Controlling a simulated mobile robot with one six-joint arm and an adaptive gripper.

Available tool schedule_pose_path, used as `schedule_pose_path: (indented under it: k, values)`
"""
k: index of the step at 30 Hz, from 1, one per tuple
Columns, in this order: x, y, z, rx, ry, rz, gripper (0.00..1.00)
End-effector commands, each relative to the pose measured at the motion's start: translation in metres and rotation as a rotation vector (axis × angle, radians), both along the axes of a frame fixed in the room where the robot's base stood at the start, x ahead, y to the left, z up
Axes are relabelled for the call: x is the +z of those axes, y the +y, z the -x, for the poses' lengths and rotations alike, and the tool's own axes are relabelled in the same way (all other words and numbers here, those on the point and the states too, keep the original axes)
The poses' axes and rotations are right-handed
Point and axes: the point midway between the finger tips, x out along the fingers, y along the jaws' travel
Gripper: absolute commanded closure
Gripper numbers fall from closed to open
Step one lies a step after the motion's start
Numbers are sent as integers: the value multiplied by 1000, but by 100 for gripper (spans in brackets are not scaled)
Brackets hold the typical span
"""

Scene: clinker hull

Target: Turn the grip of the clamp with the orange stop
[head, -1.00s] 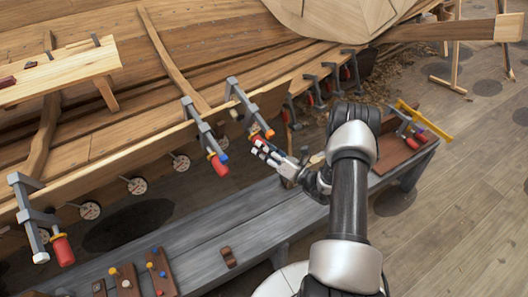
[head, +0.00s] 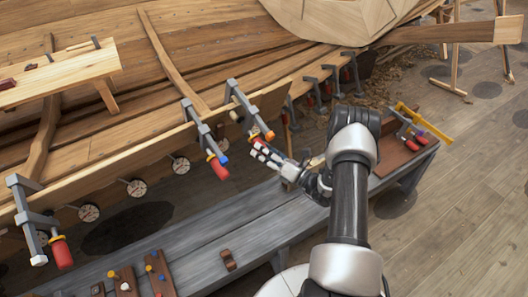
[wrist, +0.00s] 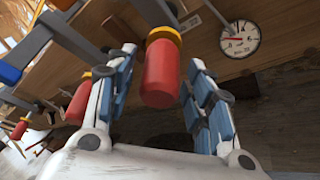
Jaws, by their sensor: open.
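The clamp with the orange stop (head: 269,135) hangs on the hull plank in the head view, its grey frame (head: 239,98) running up to the left. My gripper (head: 256,149) is open just below that stop, and its fingers cover most of the grip area there. In the wrist view a red grip (wrist: 162,75) with an orange-yellow collar (wrist: 164,36) lies between my open fingers (wrist: 160,62), with gaps on both sides. The wrist view alone does not make clear which stop belongs to this grip.
The blue-stop clamp (head: 205,138), with its red grip (head: 219,169), is close on the left. Another clamp (head: 35,212) is at far left. A grey bench (head: 200,235) runs below. A gauge (wrist: 240,40) sits right of the grip in the wrist view.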

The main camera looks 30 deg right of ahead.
Motion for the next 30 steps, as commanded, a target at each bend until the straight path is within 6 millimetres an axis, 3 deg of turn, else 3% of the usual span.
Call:
schedule_pose_path:
  k: [13, 24, 30]
  values:
    - [-1, -5, 9, -3, 1, -1, 49]
    - [-9, -37, 77, -6, 1, -2, 49]
    - [-12, -48, 102, -3, 0, 1, 49]
